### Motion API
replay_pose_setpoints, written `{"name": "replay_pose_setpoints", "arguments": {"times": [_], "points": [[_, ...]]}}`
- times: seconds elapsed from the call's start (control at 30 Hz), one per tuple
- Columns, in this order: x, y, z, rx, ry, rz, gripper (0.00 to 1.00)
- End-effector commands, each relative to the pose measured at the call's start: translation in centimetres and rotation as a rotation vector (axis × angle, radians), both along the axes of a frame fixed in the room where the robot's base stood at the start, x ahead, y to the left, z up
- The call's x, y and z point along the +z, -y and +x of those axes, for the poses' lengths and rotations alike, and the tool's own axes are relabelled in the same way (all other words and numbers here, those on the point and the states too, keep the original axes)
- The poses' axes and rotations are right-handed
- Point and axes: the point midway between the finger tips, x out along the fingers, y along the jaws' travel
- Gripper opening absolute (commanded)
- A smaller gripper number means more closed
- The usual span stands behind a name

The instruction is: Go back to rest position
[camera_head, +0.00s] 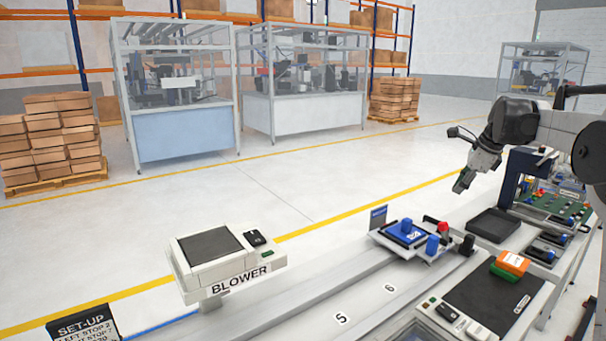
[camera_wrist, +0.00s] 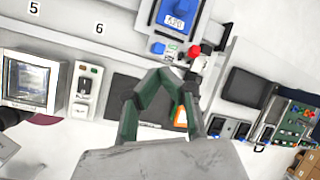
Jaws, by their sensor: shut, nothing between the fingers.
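My gripper (camera_head: 462,183) hangs in the air at the right in the head view, on my arm that reaches in from the right edge. It points down and a little left, above and behind the bench. In the wrist view, my gripper's dark green fingers (camera_wrist: 168,78) come together at the tips, with nothing between them. The bench lies below the fingers in that view, apart from them.
The bench holds a blower unit (camera_head: 220,258), a blue fixture (camera_head: 405,235), a black pad (camera_head: 494,225) and an orange-and-green block (camera_head: 508,264). A green board (camera_head: 550,205) lies at the right. Caged machines (camera_head: 180,130) stand behind. The floor between is clear.

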Motion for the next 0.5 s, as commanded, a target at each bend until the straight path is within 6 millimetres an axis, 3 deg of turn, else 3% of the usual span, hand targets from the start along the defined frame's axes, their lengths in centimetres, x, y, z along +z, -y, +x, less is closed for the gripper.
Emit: {"name": "replay_pose_setpoints", "arguments": {"times": [0.03, 0.2, 0.5], "points": [[0.7, -1.5, -1.2, 0.054, 0.013, -0.031, 0.0], [2.3, -5.6, -5.0, 0.24, 0.057, -0.139, 0.0], [3.5, -12.1, -12.8, 0.572, 0.13, -0.334, 0.0]]}}
